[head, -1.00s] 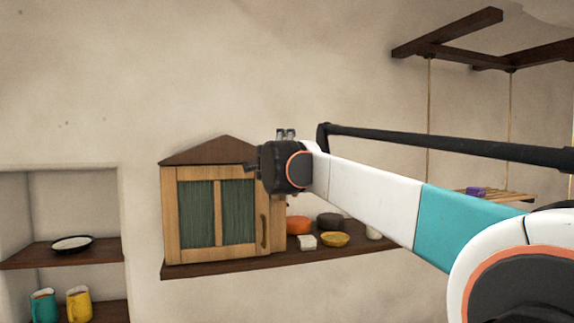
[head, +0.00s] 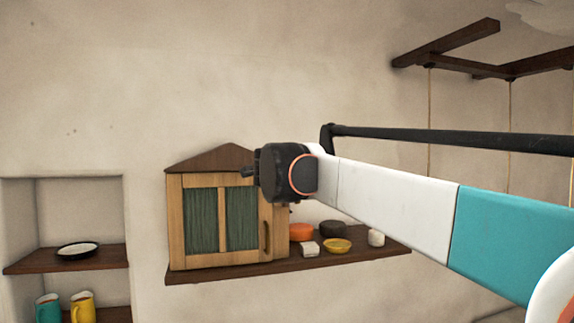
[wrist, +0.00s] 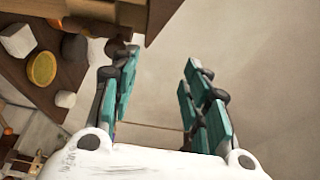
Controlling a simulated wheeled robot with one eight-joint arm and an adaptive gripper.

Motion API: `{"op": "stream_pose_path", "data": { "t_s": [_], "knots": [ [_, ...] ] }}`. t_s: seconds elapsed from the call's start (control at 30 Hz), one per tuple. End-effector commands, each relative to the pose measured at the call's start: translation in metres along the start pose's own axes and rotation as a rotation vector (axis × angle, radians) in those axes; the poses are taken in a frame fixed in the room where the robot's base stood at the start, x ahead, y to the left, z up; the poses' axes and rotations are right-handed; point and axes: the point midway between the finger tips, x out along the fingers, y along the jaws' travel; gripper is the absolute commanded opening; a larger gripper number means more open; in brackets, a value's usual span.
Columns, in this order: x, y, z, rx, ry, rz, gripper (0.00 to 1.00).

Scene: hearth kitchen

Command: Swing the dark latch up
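A wooden cabinet (head: 178,222) with a peaked dark roof and green curtained panels stands on a wall shelf. Its door has a curved handle (head: 265,236) low on the right. My gripper (head: 248,172) is in front of the cabinet's upper right corner and covers that part. I cannot make out the dark latch for sure; the area around the door's upper right edge is hidden. In the wrist view my gripper (wrist: 157,65) has its two teal-padded fingers apart, with only wall seen between them. Part of the wooden cabinet (wrist: 125,14) shows at the top, close to the left fingertip.
The dark shelf (head: 225,272) also holds an orange dish (head: 301,232), a dark bowl (head: 332,228), a yellow bowl (head: 337,245) and white pieces right of the cabinet. A niche at left holds a plate (head: 77,250) and two mugs. The wall above is clear.

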Motion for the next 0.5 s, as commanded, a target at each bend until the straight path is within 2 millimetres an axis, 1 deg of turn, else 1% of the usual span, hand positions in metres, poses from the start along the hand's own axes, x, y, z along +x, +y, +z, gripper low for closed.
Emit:
{"op": "stream_pose_path", "data": {
  "t_s": [0.5],
  "knots": [
    [-0.034, 0.003, -0.001, 0.001, 0.001, 0.001, 0.43]
  ]
}}
